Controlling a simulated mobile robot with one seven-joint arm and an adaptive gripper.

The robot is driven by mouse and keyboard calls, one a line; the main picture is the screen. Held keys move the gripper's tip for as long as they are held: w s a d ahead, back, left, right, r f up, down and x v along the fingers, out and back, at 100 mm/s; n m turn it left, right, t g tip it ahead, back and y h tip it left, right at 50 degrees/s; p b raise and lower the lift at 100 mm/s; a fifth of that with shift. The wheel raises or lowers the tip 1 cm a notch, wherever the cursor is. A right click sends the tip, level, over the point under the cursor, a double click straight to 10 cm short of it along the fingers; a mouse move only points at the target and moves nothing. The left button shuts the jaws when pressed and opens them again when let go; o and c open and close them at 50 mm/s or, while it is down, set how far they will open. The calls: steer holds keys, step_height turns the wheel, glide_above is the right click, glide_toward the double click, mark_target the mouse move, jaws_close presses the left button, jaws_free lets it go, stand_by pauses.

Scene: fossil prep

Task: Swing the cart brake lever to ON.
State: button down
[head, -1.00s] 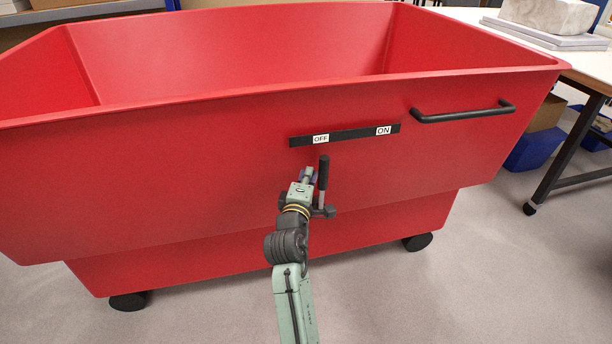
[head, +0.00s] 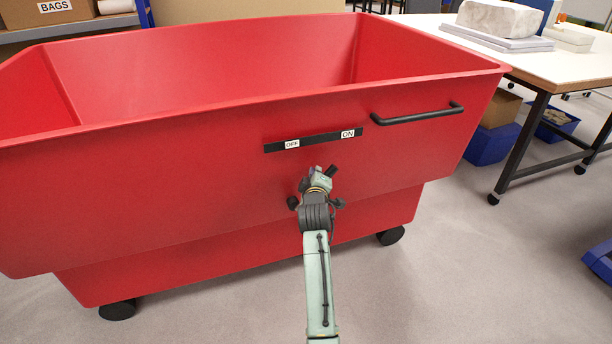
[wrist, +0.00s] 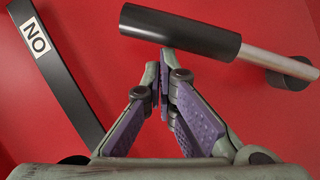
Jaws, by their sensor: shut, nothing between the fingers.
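The brake lever has a black grip (wrist: 180,32) on a bare metal rod and a dark pivot. In the wrist view the grip points toward the ON label (wrist: 36,38). In the head view the lever (head: 331,170) leans right, toward the ON label (head: 347,133) and away from the OFF label (head: 292,144); my arm partly hides its lower part. My gripper (wrist: 168,58) is shut and empty. Its tips are right beside the grip, on its OFF side; I cannot tell whether they touch. In the head view my gripper (head: 316,172) is in front of the cart.
The red cart (head: 190,135) fills the middle, with a black handle (head: 418,113) right of the label strip. A white-topped table (head: 535,62) stands at the right with blue bins (head: 490,143) below. The floor at front right is mostly clear.

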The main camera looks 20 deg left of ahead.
steer(key=shift+w+d+f+b, duration=0.3)
steer(key=shift+w+d+f, duration=0.5)
steer(key=shift+d+f, duration=0.2)
steer(key=shift+w+d+f+b, duration=0.4)
steer(key=shift+d+f, duration=0.05)
steer(key=shift+d, duration=0.15)
steer(key=shift+d, duration=0.1)
steer(key=r+p, duration=0.1)
steer(key=a+r+p, duration=0.2)
steer(key=r, duration=0.1)
steer(key=shift+s+a+r, duration=0.1)
steer(key=d+r+b+v, duration=0.1)
steer(key=b+v, duration=0.2)
steer(key=v, duration=0.7)
steer(key=shift+w, duration=0.3)
